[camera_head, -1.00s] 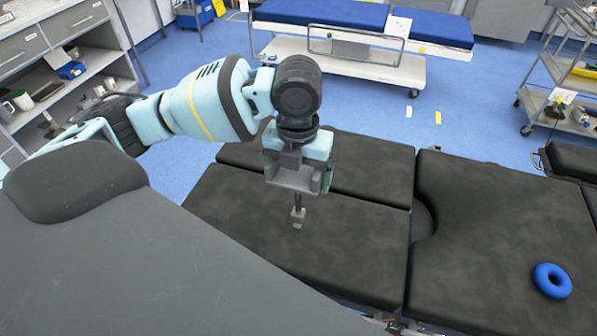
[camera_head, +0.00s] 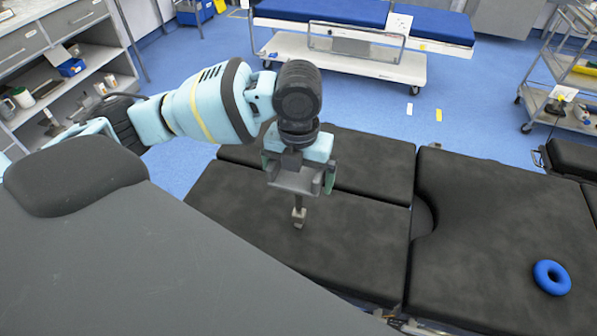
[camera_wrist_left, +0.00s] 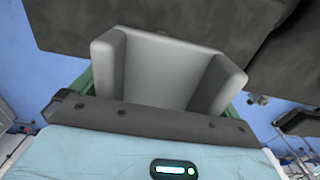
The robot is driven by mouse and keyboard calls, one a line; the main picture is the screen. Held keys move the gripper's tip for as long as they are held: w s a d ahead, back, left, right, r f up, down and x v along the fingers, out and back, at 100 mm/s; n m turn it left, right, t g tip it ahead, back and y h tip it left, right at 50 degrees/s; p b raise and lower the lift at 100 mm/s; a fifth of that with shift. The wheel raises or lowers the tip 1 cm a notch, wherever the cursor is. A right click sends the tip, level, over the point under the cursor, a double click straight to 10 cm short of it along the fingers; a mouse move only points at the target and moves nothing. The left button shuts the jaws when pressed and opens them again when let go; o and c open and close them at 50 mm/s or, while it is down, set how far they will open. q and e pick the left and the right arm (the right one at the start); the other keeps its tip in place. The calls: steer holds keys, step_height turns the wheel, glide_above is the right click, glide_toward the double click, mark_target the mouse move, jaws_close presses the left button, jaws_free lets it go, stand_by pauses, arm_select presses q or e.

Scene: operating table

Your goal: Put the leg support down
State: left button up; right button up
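The leg support (camera_head: 294,182) is a grey U-shaped trough with a thin post and a small metal clamp block below it. In the wrist view the trough (camera_wrist_left: 165,75) sits between the green fingers of my left gripper (camera_wrist_left: 163,92), which flank its two outer walls. My left gripper (camera_head: 299,176) appears shut on the leg support and holds it upright over the black table pad (camera_head: 240,210). I cannot tell whether the clamp end touches the pad. My right gripper is not in view.
The operating table pads (camera_head: 505,215) extend to the right, with a blue ring (camera_head: 552,277) on them. A blue-topped stretcher (camera_head: 365,58) stands behind and a trolley (camera_head: 570,95) at the back right. Shelves (camera_head: 65,95) stand at the left.

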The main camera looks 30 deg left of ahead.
arm_select(q)
steer(key=shift+r, duration=0.1)
steer(key=shift+r, duration=0.35)
step_height(320, 180, up, 12)
steer(key=p, duration=0.1)
steer(key=shift+r, duration=0.15)
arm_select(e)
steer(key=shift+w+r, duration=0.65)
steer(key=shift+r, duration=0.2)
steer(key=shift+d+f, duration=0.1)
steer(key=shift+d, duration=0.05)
